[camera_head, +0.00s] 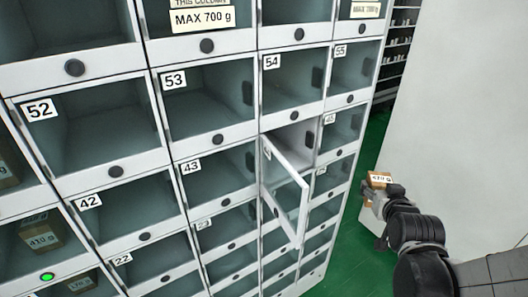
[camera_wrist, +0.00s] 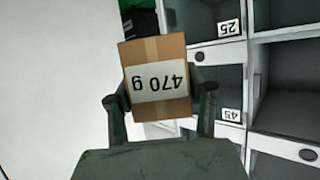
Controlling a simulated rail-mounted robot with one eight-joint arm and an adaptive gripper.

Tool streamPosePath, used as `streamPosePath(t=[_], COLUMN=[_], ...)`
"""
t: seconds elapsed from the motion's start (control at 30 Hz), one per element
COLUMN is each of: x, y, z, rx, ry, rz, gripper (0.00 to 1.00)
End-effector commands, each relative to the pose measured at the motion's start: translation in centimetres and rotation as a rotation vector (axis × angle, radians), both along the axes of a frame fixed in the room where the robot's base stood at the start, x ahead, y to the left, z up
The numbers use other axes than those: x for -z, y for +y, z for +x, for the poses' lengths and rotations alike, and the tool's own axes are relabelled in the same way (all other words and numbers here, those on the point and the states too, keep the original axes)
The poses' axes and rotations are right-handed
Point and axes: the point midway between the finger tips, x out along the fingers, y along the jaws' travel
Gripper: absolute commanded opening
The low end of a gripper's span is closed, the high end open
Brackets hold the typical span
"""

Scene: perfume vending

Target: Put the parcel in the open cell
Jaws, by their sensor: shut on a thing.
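The parcel is a small brown cardboard box (camera_wrist: 155,50) with a white label reading 470 g, upside down in the wrist view. It also shows in the head view (camera_head: 379,177), at the right. My gripper (camera_wrist: 160,98) is shut on the parcel, one finger at each side. In the head view my gripper (camera_head: 380,190) is to the right of the cabinet, apart from it. The open cell (camera_head: 292,140) is below cell 54; its clear-paned door (camera_head: 286,190) stands swung outward. Much of the cell's interior is hidden by this door.
The locker cabinet (camera_head: 150,70) has numbered, clear-fronted cells; the other visible doors look shut. A parcel marked 410 g (camera_head: 40,236) sits in a lower left cell near a green light (camera_head: 47,276). Green floor (camera_head: 350,235) lies between cabinet and pale wall (camera_head: 450,90).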

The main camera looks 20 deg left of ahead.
Motion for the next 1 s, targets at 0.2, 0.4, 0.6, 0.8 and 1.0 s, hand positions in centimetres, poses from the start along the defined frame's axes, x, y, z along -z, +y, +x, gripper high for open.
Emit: streamPosePath(t=[0.2,0.4,0.6,0.8,1.0], x=[-0.6,-2.2,-5.8,-8.4,-9.2], y=[3.0,6.9,11.6,13.6,15.0], z=[-1.6,-3.7,-6.5,-7.9,-7.6], rx=[-0.154,-0.353,-0.597,-0.708,-0.736], ry=[0.000,0.000,0.000,-0.002,0.000], rz=[0.003,0.004,0.002,0.000,-0.001], gripper=[0.03,0.03,0.03,0.03,0.03])
